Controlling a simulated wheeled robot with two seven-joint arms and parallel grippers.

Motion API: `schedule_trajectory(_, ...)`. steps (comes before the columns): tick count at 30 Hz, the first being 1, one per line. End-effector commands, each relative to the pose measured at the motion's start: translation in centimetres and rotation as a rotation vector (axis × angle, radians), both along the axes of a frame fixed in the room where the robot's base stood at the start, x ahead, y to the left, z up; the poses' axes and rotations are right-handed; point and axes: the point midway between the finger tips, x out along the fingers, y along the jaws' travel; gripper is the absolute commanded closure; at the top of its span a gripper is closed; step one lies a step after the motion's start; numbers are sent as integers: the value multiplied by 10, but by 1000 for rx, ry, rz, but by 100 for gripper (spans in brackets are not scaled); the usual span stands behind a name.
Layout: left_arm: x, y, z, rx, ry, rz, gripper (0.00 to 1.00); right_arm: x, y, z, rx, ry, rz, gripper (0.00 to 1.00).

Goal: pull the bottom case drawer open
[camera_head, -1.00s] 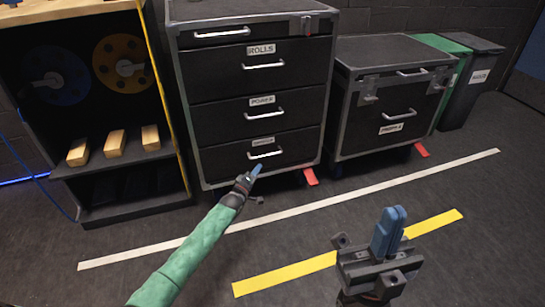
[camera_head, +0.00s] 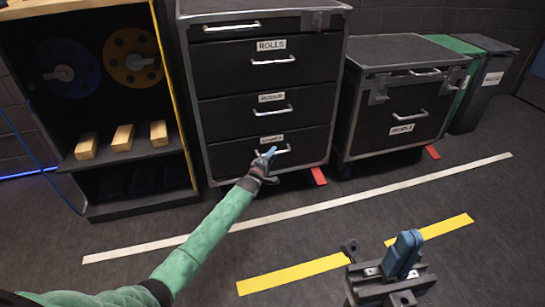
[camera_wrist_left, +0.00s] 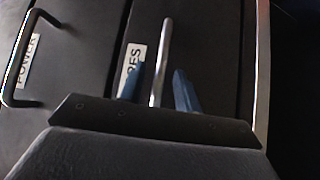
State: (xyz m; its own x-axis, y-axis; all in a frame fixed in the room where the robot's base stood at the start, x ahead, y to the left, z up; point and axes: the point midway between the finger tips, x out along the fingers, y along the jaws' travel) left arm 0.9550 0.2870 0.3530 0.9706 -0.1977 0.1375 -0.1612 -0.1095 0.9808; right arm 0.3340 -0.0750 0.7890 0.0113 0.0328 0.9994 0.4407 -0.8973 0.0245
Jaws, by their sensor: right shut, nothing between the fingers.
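The black case (camera_head: 190,100) stands with its drawers facing me. Its bottom drawer (camera_head: 226,158) is shut flush, with a silver bar handle (camera_head: 286,151) and a small label. My left gripper (camera_head: 266,156) is at this handle. In the left wrist view its blue fingers (camera_wrist_left: 158,88) are apart, one on each side of the handle bar (camera_wrist_left: 165,50), with a gap showing on both sides. My right gripper (camera_head: 404,254) is shut and empty, over the floor at lower right, away from the case.
The drawers above, labelled ROLLS (camera_head: 271,45) and POWER (camera_head: 271,97), are shut. A lower case (camera_head: 400,105) stands to the right, with bins (camera_head: 484,90) beyond. A shelf with wooden blocks (camera_head: 123,138) stands left. The floor in front is clear, with white and yellow tape lines.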

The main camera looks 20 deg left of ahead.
Motion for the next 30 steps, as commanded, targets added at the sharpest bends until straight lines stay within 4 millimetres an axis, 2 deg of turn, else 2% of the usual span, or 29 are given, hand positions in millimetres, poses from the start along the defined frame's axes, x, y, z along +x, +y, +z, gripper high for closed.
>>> schedule_trajectory(4,7,-2,1,0,0,0,67,0,1,-3,-4,2,-1,100)
schedule_trajectory(13,8,-2,2,0,0,0,67,0,1,-3,-5,4,-2,100)
schedule_trajectory(18,8,-2,2,0,0,0,100,0,1,-3,-5,3,-2,100)
schedule_trajectory(26,7,-2,2,0,0,0,100,0,1,-2,-5,1,-2,100)
schedule_trajectory(30,1,-7,4,-2,1,0,100,0,0,6,-1,-2,1,100)
